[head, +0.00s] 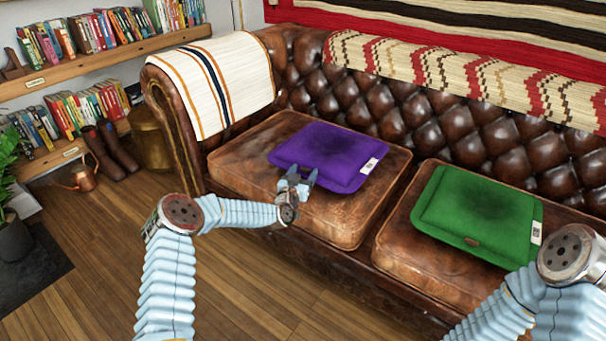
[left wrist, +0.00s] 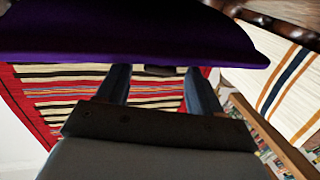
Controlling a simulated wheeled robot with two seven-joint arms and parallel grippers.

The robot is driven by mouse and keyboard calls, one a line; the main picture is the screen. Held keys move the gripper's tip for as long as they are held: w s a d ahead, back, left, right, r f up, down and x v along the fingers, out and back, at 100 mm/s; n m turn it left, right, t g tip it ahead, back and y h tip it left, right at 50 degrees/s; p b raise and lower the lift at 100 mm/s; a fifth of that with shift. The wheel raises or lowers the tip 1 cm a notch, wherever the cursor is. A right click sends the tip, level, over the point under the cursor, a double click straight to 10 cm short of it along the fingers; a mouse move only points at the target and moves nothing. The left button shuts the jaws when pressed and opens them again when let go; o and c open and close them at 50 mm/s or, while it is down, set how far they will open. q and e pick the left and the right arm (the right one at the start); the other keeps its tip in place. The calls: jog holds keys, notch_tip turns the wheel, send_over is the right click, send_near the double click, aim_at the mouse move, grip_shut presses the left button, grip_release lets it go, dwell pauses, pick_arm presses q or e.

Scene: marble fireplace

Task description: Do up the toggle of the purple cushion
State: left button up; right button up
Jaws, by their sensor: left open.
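The purple cushion (head: 325,152) lies flat on the left seat of the brown leather sofa, with a white label at its right side. My left gripper (head: 297,178) is at the cushion's front edge, its two fingers apart and pointing at it. In the left wrist view the cushion's purple underside or edge (left wrist: 130,45) fills the top. A small dark piece, apparently the toggle (left wrist: 160,70), shows at that edge between the open fingers, apart from both. The toggle is hidden behind the gripper in the head view. My right gripper is out of view.
The sofa's left arm carries a striped cloth (head: 215,85). Bookshelves (head: 120,60) stand at the left. The wooden floor (head: 260,300) in front is clear.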

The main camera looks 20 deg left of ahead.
pick_arm(q)
jog(key=shift+c, duration=0.3)
jog(key=c, duration=1)
jog(key=shift+d+r+n+y, duration=0.1)
jog(key=shift+d+n+y, duration=0.15)
jog(key=shift+n+y, duration=0.4)
jog(key=shift+a+y, duration=0.1)
jog(key=shift+y, duration=0.55)
jog(key=o, duration=1.1)
jog(key=shift+c, duration=0.2)
jog(key=shift+s, duration=0.1)
